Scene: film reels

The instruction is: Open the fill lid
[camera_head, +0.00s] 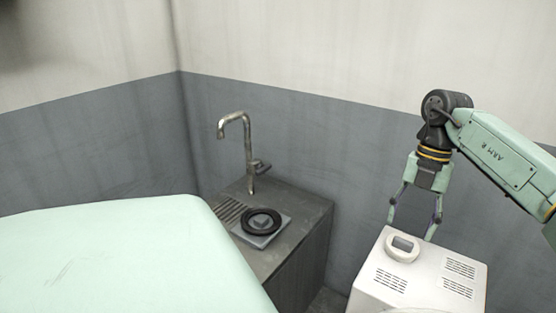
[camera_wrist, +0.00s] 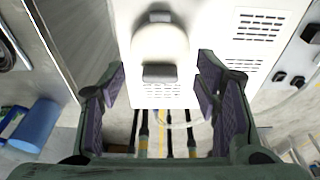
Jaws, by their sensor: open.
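The fill lid (camera_head: 402,252) is a round white cap with a grey piece on it, on top of a white box (camera_head: 420,278) with vent slots at the lower right of the head view. It appears to lie closed. In the wrist view the pale lid (camera_wrist: 160,48) is bright and washed out, with a grey tab (camera_wrist: 160,73) at its near edge. My gripper (camera_head: 411,229) points down just behind and above the lid. In the wrist view its purple-padded fingers (camera_wrist: 162,88) are spread wide, with the tab between and slightly ahead of them. Nothing is held.
A grey counter (camera_head: 308,207) with a tap (camera_head: 249,150) and a black ring (camera_head: 262,222) on a plate stands left of the box. A pale green surface (camera_head: 120,255) fills the lower left. The wrist view shows dark cables (camera_wrist: 167,135) below and a blue cylinder (camera_wrist: 37,122) at left.

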